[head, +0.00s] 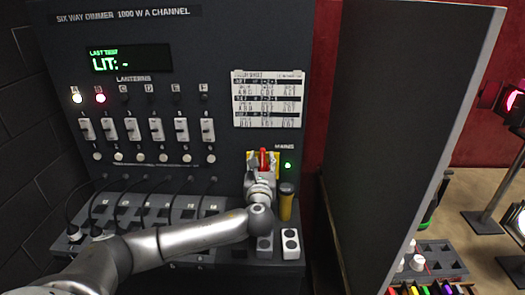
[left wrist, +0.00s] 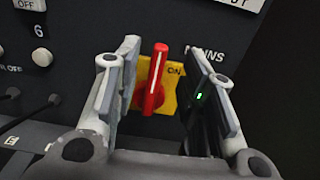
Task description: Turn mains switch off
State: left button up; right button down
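The mains switch is a red rotary handle (head: 263,160) on a yellow plate (left wrist: 168,73), on the dark dimmer panel under the word MAINS. A small green light (head: 288,166) glows right of the switch. My left gripper (head: 262,172) is in front of the switch. In the left wrist view its fingers (left wrist: 160,85) are apart on either side of the handle, with gaps visible. My right gripper is not in view.
A yellow cylinder with a dark top (head: 286,203) stands just right of my left gripper. Slider switches (head: 133,129) and plugged cables lie to the left. A tall dark partition (head: 400,120) rises on the right.

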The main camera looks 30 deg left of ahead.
aim_at(262, 153)
pick_arm(q)
jog(key=shift+p+x, duration=0.6)
jog(key=shift+x, duration=2.15)
grip_shut()
